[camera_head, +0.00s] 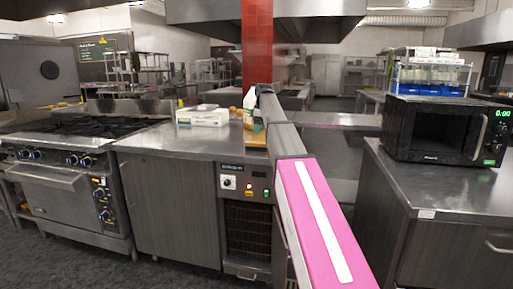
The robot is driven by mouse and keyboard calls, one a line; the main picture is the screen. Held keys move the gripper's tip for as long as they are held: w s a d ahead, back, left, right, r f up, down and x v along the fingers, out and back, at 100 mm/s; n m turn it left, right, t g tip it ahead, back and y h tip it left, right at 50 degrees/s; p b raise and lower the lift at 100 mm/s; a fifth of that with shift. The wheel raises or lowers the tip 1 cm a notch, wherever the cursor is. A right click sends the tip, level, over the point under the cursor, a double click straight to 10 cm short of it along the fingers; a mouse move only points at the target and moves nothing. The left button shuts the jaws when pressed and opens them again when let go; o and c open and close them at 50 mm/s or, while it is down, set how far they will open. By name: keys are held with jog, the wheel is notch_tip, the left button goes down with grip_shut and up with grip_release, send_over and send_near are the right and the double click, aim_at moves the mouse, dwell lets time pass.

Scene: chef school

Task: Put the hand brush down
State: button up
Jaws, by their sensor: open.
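My arm reaches forward over the steel counter (165,141). Its far end is small, near a white bottle (249,101) and a small teal item (258,125). I cannot make out my gripper or its fingers there; the arm's own links seem to hide them. I cannot pick out the hand brush with certainty. A wooden board (255,140) lies on the counter beside the arm.
A white box (202,116) stands on the counter left of the arm. The counter's front left part is clear. A stove (70,150) is at left. A black microwave (440,131) stands on the right counter (425,190), with a rack behind it.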

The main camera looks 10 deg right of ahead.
aim_at(257, 141)
jog(key=f, duration=0.3)
jog(key=a+f, duration=0.1)
jog(key=f, duration=0.4)
jog(key=shift+w+a+f, duration=0.2)
jog(key=shift+w+f, duration=0.1)
jog(key=shift+w, duration=0.05)
jog(key=c, duration=1.1)
jog(key=shift+r, duration=0.1)
